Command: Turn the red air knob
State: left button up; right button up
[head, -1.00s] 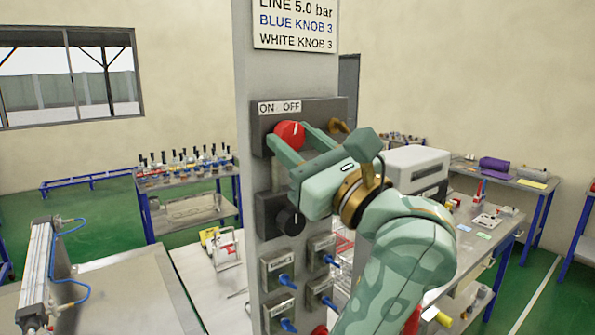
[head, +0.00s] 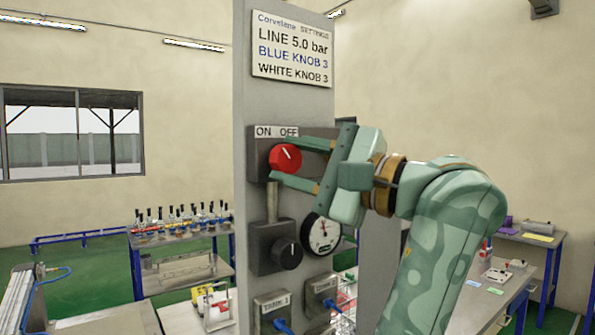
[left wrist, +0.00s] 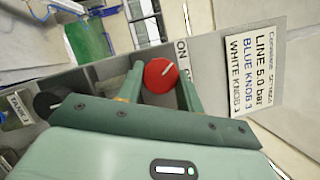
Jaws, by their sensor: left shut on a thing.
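The red air knob (head: 286,158) sits on a grey box on the column, just under the ON OFF label (head: 277,132). Its white line points up and slightly left in the head view. My left gripper (head: 284,157) is shut on the red knob, one finger above it and one below. In the left wrist view the red knob (left wrist: 161,75) shows between the two green fingers, its white line slanting toward the upper right. My right gripper is not in view.
Below the red knob are a black knob (head: 287,254) and a round gauge (head: 322,234). A settings sign (head: 292,48) hangs above. Lower down are boxes with blue fittings (head: 272,308). A table of bottles (head: 182,228) stands behind on the left.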

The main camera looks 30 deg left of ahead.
pick_arm(q)
jog(key=shift+n+h, duration=0.3)
jog(key=shift+n, duration=0.5)
jog(key=o, duration=1)
jog(key=shift+w+a, duration=0.1)
